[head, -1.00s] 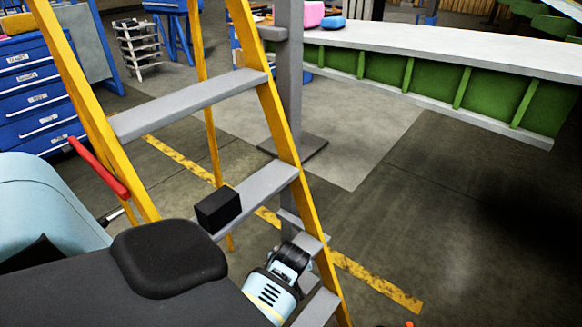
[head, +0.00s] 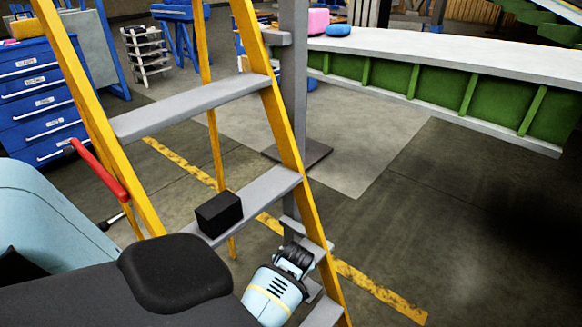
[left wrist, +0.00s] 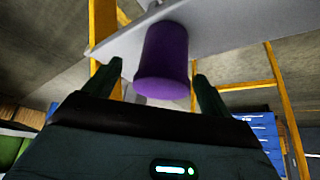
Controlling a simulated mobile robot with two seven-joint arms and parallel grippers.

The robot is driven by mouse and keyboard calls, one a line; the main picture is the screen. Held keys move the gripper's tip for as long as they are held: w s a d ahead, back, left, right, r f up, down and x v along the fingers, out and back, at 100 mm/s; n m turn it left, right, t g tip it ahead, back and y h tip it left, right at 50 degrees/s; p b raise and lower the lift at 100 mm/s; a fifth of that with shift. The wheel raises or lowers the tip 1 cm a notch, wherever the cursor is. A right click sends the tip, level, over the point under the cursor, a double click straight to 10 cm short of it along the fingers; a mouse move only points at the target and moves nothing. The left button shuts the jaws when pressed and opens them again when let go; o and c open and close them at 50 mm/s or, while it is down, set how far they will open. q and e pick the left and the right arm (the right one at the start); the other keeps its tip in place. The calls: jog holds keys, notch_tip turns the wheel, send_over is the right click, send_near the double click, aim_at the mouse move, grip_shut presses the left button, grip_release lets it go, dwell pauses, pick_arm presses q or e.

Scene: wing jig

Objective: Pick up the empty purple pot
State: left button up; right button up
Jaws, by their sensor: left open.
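The purple pot (left wrist: 163,58) shows in the left wrist view, against a grey ladder step (left wrist: 220,25) at the top of that picture. My left gripper (left wrist: 158,72) is open there. Its two dark fingers stand apart, one on each side of the pot in the picture. I cannot tell whether they touch it, and I see no grip on it. The inside of the pot is hidden. In the head view neither the pot nor any gripper fingers show; my light blue wrist section lies at the ladder's lower steps. My right gripper is not in view.
A yellow ladder (head: 80,90) with grey steps stands close in front. A black block (head: 219,212) sits on a middle step. A blue drawer cabinet (head: 42,100) is at left, a grey post (head: 293,90) behind the ladder. A long white-topped green bench (head: 440,90) is at right. Floor at right is clear.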

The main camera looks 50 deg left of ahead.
pick_arm(q)
jog(key=x, duration=0.3)
jog(key=shift+a+f+b, duration=0.2)
jog(key=shift+f+b, duration=0.1)
jog(key=shift+b, duration=0.1)
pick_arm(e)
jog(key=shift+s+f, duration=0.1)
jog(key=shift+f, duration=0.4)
pick_arm(q)
jog(key=shift+c, duration=0.3)
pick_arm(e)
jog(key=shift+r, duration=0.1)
pick_arm(q)
jog(key=c, duration=1.1)
jog(key=shift+r, duration=0.1)
